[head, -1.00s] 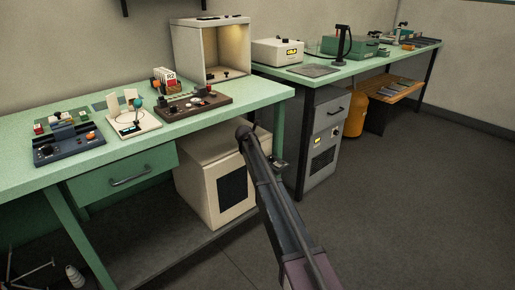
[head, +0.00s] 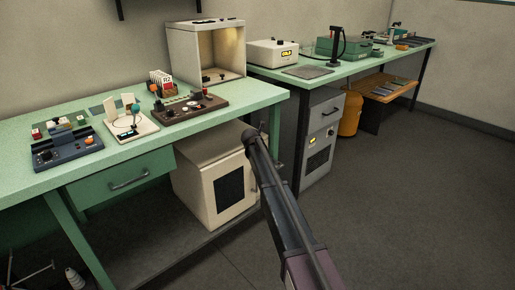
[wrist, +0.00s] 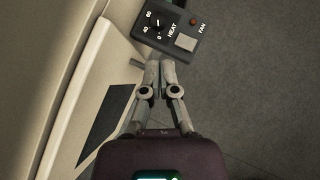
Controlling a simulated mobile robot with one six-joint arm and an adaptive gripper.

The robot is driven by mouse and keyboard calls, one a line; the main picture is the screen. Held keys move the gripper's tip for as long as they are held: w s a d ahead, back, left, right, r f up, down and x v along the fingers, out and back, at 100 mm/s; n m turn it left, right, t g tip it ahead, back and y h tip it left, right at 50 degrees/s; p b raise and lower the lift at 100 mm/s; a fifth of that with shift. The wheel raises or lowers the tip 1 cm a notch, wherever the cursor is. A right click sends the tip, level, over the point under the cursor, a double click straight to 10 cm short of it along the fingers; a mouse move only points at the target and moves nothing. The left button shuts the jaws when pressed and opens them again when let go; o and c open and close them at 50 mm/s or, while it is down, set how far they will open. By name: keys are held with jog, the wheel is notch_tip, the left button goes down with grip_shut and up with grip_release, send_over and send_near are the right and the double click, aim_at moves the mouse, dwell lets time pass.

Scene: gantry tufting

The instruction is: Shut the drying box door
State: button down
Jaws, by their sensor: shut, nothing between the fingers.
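The drying box (head: 190,190) is a beige cabinet on the low shelf under the left bench. Its door (head: 207,198) has a dark window (head: 229,189). The door and window (wrist: 98,127) also show at the left of the wrist view. I cannot tell whether the door is fully closed. My gripper (head: 251,134) is in front of the box's upper right, partly covering it. In the wrist view my gripper (wrist: 161,67) is shut and empty, just below a black control panel (wrist: 172,27) marked HEAT and FAN. A short dark bar (wrist: 137,63) is left of the fingertips.
The green bench (head: 60,180) with a drawer (head: 125,180) stands above and left of the box. A grey cabinet (head: 318,150) under the second bench stands to the right. The grey floor (head: 400,210) at the right is open.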

jog(key=s+d+r+p, duration=0.3)
jog(key=r+p, duration=0.1)
jog(key=shift+s+d+r, duration=0.15)
jog(key=shift+s+r, duration=0.05)
jog(key=shift+r, duration=0.2)
dwell(0.4)
jog(key=s+d+f+m+g+y, duration=0.1)
jog(key=s+d+f+m+g, duration=0.15)
jog(key=s+d+m, duration=0.7)
jog(key=s+d+f+m+g+y, duration=0.1)
jog(key=s+d+m+g, duration=0.15)
jog(key=s+m, duration=1.4)
jog(key=s+d+f+m+g, duration=0.25)
jog(key=s+d+m, duration=0.35)
jog(key=s, duration=1.3)
notch_tip(320, 180, up, 26)
jog(key=g+p, duration=0.1)
jog(key=p, duration=2.4)
jog(key=shift+s+a+m+y+p, duration=0.2)
jog(key=shift+m+y+p, duration=0.1)
jog(key=shift+p, duration=0.05)
